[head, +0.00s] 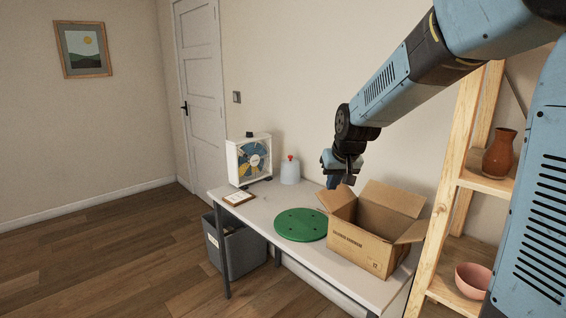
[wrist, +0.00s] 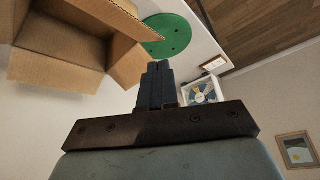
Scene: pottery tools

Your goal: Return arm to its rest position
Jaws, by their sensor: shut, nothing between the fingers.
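My gripper (head: 345,178) hangs above the back of the table, just behind the open cardboard box. In the wrist view my gripper (wrist: 159,66) shows its two fingers pressed together with nothing between them. My blue arm reaches in from the upper right in the head view. The cardboard box (head: 359,246) stands on the right part of the table with its flaps open, and the gripper is close to its back left flap. The box also shows at the upper left of the wrist view (wrist: 62,47).
The white table (head: 262,205) holds a green round disc (head: 301,225), a small framed item (head: 238,199), a white box fan-like device (head: 249,160) and a pale container with a red top (head: 290,171). A grey bin (head: 238,249) stands below left. A wooden shelf (head: 489,182) with pottery stands right.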

